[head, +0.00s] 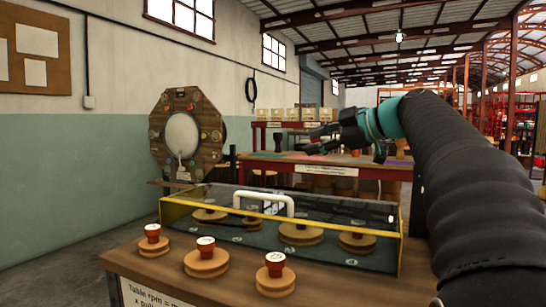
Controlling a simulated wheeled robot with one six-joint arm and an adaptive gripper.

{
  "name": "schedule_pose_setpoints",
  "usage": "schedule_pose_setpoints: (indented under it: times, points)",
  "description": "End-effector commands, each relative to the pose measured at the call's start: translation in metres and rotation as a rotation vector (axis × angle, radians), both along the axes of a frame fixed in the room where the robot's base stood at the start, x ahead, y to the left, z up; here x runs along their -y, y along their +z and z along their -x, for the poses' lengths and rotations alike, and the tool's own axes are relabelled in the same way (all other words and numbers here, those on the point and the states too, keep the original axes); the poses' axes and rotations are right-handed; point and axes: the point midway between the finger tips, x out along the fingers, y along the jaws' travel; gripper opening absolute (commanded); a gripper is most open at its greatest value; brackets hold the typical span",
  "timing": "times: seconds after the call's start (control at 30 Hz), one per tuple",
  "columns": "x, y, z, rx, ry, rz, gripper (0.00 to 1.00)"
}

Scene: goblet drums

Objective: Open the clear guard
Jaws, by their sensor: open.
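The clear guard (297,218) is a see-through box with yellow edges and a white bar handle (263,201) on its top. It stands shut over a dark panel on the wooden table, and several round wooden pulleys (301,234) show inside it. My gripper (335,135) is up and behind the guard in the picture, apart from it, with its dark fingers pointing left. It is open and holds nothing that I can see.
Wooden discs with red tops (206,258) stand along the table's front edge (125,262), before the guard. An octagonal wooden board (188,135) stands behind at the left. A red bench (300,164) lies beyond. The air above the guard is clear.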

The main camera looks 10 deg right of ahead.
Motion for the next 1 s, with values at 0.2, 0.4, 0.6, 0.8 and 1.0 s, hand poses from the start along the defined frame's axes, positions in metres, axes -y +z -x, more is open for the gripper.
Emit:
schedule_pose_setpoints:
  times: [0.2,0.4,0.6,0.8,1.0]
  points:
    - [-0.02,-0.01,-0.027,-0.004,0.001,-0.001,0.41]
    - [-0.043,-0.02,-0.056,-0.004,0.001,0.0,0.41]
    - [-0.064,-0.029,-0.08,-0.004,0.002,0.0,0.41]
    - [-0.075,-0.035,-0.095,-0.004,0.001,0.0,0.41]
    - [-0.077,-0.037,-0.099,-0.004,0.0,0.001,0.41]
